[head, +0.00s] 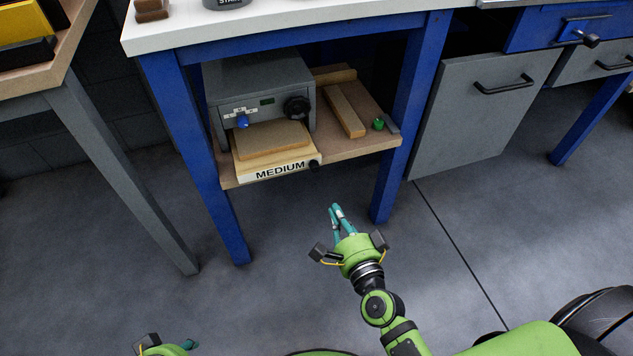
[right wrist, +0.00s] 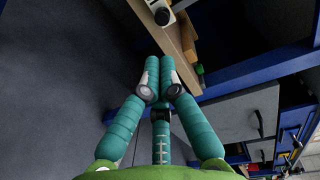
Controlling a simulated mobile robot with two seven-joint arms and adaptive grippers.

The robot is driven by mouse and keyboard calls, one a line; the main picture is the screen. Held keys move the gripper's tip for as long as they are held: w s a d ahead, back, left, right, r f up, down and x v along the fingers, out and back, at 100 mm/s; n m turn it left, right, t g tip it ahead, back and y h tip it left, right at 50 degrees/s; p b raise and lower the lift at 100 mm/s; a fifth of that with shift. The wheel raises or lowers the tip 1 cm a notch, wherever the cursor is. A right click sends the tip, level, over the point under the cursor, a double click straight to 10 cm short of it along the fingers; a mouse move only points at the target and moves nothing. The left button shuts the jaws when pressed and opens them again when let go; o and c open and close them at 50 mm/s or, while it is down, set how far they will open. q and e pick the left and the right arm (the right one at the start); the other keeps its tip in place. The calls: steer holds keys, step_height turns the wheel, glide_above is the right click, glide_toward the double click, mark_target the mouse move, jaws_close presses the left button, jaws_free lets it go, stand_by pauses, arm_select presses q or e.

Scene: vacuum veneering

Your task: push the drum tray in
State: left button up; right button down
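The drum tray (head: 247,176) has a white front marked MEDIUM and a black knob at its right end. It sticks out from under a grey box unit (head: 262,82) on the lower shelf, with a flat wooden board on it. Part of its white front and the knob also show at the top of the right wrist view (right wrist: 154,4). My right gripper (head: 336,209) is below and in front of the shelf, apart from the tray. Its teal fingers are closed together with nothing between them. My left gripper (head: 188,344) barely shows at the bottom left edge; its fingers are mostly hidden.
The wooden shelf (head: 352,148) also bears wood strips (head: 345,110) and a small green item (head: 378,124) at right. Blue table legs (head: 223,215) (head: 386,190) stand either side. A grey cabinet door (head: 470,115) is at right. The floor in front is clear.

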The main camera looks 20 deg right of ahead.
glide_toward(316, 171)
steer(key=w, duration=0.5)
steer(key=w+b, duration=0.1)
steer(key=w, duration=0.1)
steer(key=shift+a+f, duration=0.2)
steer(key=shift+f, duration=0.15)
arm_select(q)
steer(key=w+r+t, duration=0.1)
steer(key=w+d+r+t, duration=0.1)
steer(key=w+r, duration=0.1)
steer(key=shift+w+d+h, duration=0.1)
steer(key=shift+w+h, duration=0.15)
steer(key=shift+h, duration=0.05)
